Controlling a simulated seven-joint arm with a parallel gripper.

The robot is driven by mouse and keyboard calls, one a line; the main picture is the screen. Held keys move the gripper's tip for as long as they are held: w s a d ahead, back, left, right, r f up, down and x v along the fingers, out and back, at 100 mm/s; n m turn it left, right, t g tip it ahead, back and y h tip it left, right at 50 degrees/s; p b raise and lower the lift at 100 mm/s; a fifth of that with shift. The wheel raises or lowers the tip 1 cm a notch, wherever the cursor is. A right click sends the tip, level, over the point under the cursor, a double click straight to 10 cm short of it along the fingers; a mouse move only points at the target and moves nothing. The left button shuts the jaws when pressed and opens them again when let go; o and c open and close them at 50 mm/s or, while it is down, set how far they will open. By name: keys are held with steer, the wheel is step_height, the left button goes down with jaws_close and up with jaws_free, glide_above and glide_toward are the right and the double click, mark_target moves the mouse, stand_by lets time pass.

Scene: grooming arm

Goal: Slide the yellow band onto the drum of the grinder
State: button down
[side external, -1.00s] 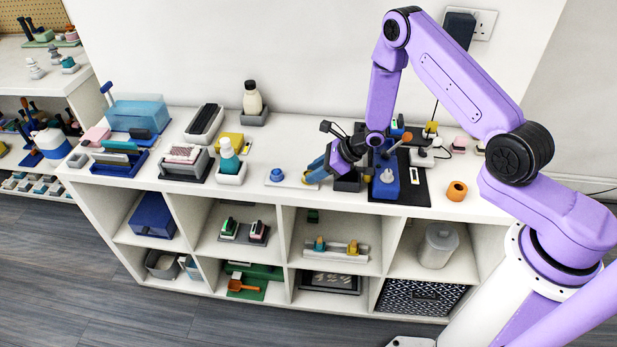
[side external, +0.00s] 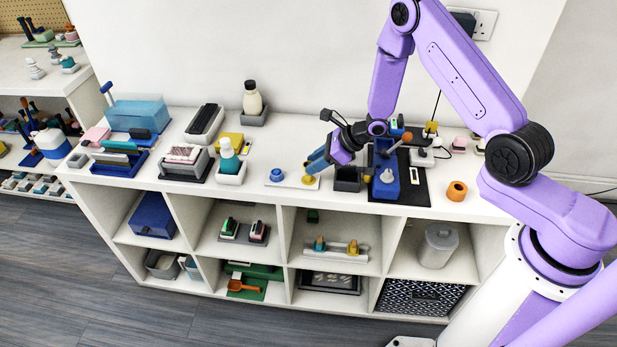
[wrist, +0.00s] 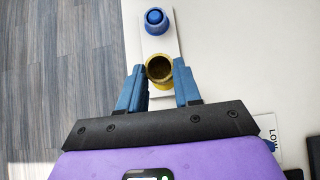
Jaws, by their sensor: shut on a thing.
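The yellow band (wrist: 159,68) is a ring with a dark inside, between the blue fingers of my gripper (wrist: 159,64) in the wrist view. My gripper (side external: 314,163) is shut on it above the white board, in front of the grinder's left side. The fingers hide most of the band in the side view. A yellow round piece (side external: 309,180) lies on the board just below the fingertips. The grinder (side external: 385,183) is a blue machine on a dark mat to the right, with a grey round part at its front. I cannot tell for sure which part is its drum.
A blue round piece (side external: 277,175) stands at the white board's (side external: 293,181) left end. A dark open box (side external: 347,180) sits between the board and the grinder. An orange ring (side external: 457,190) stands to the right. A bottle in a white holder (side external: 230,168) is at left.

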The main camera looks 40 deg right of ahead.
steer(key=shift+r, duration=0.4)
steer(key=shift+r, duration=0.1)
steer(key=shift+d+r, duration=0.1)
steer(key=shift+d, duration=0.15)
steer(key=s+d+r, duration=0.4)
steer(key=s+d, duration=0.3)
steer(key=s+d+r, duration=0.5)
steer(key=s+d, duration=0.1)
steer(key=s, duration=0.2)
steer(key=shift+s+d, duration=0.25)
steer(key=shift+d, duration=0.15)
steer(key=shift+f, duration=2.8)
